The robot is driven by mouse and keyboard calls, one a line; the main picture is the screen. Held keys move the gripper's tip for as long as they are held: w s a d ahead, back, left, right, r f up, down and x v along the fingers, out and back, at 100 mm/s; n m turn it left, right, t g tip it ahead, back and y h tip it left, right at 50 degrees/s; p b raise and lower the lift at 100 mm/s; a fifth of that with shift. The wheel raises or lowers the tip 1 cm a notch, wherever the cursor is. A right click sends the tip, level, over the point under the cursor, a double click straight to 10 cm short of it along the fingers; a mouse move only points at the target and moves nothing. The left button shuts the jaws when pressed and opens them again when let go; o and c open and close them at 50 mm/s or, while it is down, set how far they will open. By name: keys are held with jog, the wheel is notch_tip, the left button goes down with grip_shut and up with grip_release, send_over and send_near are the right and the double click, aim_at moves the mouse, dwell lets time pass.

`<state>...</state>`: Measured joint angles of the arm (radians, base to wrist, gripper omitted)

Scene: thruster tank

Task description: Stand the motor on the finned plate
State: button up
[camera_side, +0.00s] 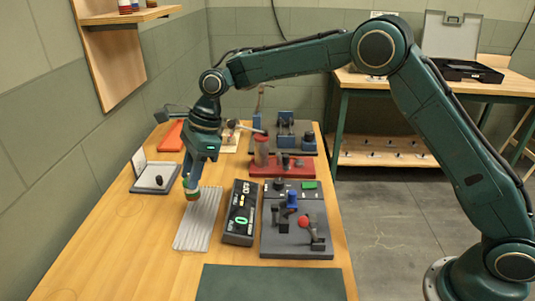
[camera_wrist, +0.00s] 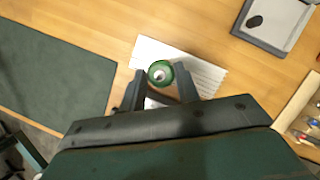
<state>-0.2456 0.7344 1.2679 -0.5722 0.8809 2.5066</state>
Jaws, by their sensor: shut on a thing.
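The motor (camera_side: 193,193) is a short upright cylinder with green and tan parts. My gripper (camera_side: 191,181) is shut on it. In the wrist view the motor's green round top with a pale centre (camera_wrist: 160,73) sits between my two dark fingers (camera_wrist: 160,88). The finned plate (camera_side: 200,225) is a pale grey ridged slab lying on the wooden table. In the side view the motor overlaps the plate's far left edge. In the wrist view it is over the plate (camera_wrist: 207,75). I cannot tell whether its underside touches the plate.
A black meter with a green digit (camera_side: 240,212) lies right of the plate. A grey control panel with levers (camera_side: 288,240) is beyond it. A small grey tray (camera_side: 152,181) lies left. A dark green mat (camera_side: 270,283) covers the table's front. Bare wood lies left of the plate.

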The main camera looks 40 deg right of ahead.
jog(key=shift+a, duration=0.15)
jog(key=shift+f, duration=4)
jog(key=shift+f, duration=0.1)
jog(key=o, duration=1)
jog(key=shift+f, duration=0.1)
jog(key=v, duration=1.2)
jog(key=shift+r, duration=0.2)
